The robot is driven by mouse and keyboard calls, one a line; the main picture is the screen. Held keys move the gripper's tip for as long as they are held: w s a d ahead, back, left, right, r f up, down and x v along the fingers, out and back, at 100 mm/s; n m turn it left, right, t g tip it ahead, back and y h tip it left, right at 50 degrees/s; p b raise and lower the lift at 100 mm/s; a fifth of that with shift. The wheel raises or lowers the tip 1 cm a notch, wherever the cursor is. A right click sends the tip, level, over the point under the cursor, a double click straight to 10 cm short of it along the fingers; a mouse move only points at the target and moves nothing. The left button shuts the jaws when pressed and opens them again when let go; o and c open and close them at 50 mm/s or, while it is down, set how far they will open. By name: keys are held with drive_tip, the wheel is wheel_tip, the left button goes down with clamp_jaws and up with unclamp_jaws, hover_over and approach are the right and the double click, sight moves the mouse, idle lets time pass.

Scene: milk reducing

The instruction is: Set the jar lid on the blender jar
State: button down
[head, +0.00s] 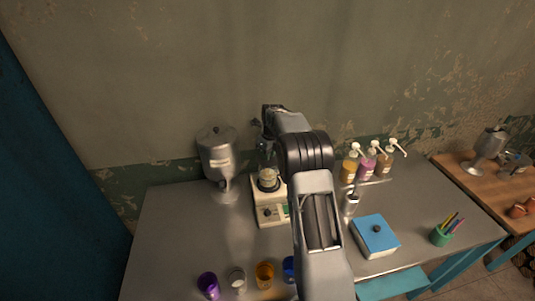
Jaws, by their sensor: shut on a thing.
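The blender (270,215) has a white base and stands on the grey metal table, left of my arm. Its small pale jar (268,179) stands upright on top of the base. My gripper (262,138) is above the jar, partly hidden behind my arm. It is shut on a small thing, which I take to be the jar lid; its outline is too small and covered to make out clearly. The lid is above the jar and looks apart from it, though my arm hides part of that space.
A metal dispenser (217,158) stands left of the blender. Several coloured cups, one purple (208,285), line the table's front edge. Pump bottles (368,165), a blue-topped box (375,236) and a green pen cup (441,236) are on the right. The table's left part is clear.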

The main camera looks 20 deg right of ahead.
drive_tip(key=shift+c, duration=2.2)
unclamp_jaws()
drive_tip(key=shift+r, duration=0.1)
drive_tip(key=shift+r+p, duration=0.3)
drive_tip(key=shift+r, duration=2.6)
